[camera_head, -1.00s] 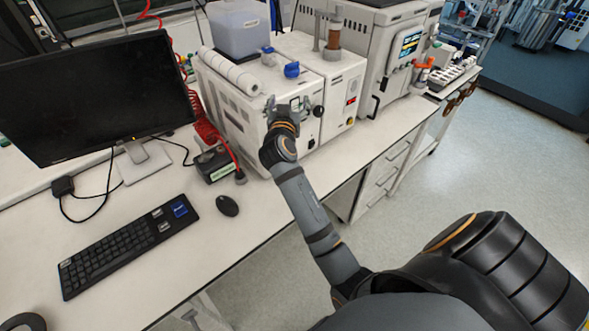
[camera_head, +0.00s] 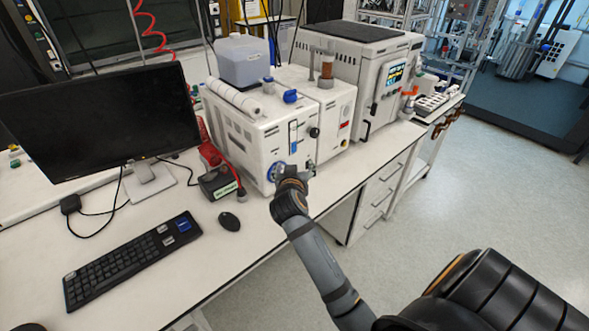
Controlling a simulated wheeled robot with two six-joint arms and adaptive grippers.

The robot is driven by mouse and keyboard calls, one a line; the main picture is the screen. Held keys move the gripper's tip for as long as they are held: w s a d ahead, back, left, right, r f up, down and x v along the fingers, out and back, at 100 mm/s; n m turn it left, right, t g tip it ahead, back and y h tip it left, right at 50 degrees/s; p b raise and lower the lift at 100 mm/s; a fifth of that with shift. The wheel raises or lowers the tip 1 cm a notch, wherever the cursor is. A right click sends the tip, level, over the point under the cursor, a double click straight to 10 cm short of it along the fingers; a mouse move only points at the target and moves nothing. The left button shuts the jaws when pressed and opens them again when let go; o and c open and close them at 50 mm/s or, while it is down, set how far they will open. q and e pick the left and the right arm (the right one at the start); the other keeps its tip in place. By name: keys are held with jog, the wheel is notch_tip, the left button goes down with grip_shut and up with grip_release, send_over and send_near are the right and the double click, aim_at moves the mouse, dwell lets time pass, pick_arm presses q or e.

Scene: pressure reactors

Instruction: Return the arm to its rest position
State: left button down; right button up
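My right arm reaches up from the bottom of the head view. Its dark gripper (camera_head: 290,176) is in front of the lower front of a white reactor cabinet (camera_head: 262,137), beside a round blue-and-white dial (camera_head: 278,171). The fingers are small and partly hidden by the wrist, so I cannot tell whether they are open, or whether they touch the cabinet. I see nothing held. My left gripper is not in view.
The white bench (camera_head: 190,255) holds a monitor (camera_head: 90,120), a keyboard (camera_head: 130,262), a mouse (camera_head: 229,222) and a small dark box (camera_head: 216,183). A larger white instrument (camera_head: 345,60) stands behind to the right. Open floor (camera_head: 480,170) lies right of the bench.

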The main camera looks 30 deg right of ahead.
jog(key=shift+w+d, duration=0.1)
jog(key=s+a+f+n+g+y, duration=0.25)
jog(key=s+a+f, duration=0.2)
jog(key=s, duration=0.35)
jog(key=s+a+f+n+g+y, duration=0.2)
jog(key=s+a+f+g+y, duration=0.1)
jog(key=s+f, duration=0.4)
jog(key=s+a+f+n+g+y, duration=0.2)
jog(key=s+a+f+n+g, duration=0.15)
jog(key=s, duration=0.55)
jog(key=s+d+f+m+b, duration=0.1)
jog(key=d+f, duration=0.1)
jog(key=f, duration=1.1)
jog(key=s+d+f+b, duration=0.1)
jog(key=f, duration=1.3)
jog(key=s+d+f+g+b, duration=0.1)
jog(key=s+f+b, duration=0.1)
jog(key=s+f, duration=1.7)
jog(key=shift+d+f, duration=0.2)
jog(key=shift+f, duration=0.45)
